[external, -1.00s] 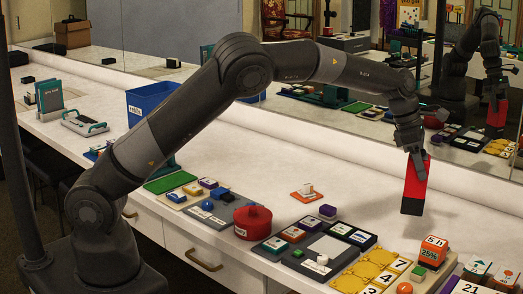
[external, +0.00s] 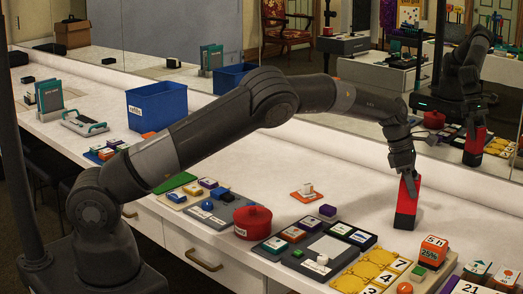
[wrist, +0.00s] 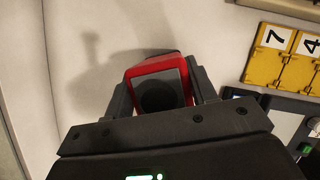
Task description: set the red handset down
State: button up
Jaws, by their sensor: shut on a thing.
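The red handset (external: 407,203) is a tall red block with a dark lower end, held nearly upright at the right of the white counter (external: 345,165) in the external view. Its lower end is at or very close to the counter top; I cannot tell if it touches. My gripper (external: 408,177) is above it, shut on its upper part. In the wrist view the handset (wrist: 158,72) shows its red edge and dark face between the two fingers (wrist: 160,95). The handset's far side is hidden.
Yellow number tiles (external: 375,266) and a stack of orange and red blocks (external: 432,250) stand nearby, toward the front edge. An orange tile with a white block (external: 307,192) lies to the left. A mirror runs behind. Bare counter surrounds the handset.

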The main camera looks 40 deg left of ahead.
jog(key=o, duration=1.6)
jog(key=shift+f, duration=0.1)
jog(key=shift+c, duration=0.2)
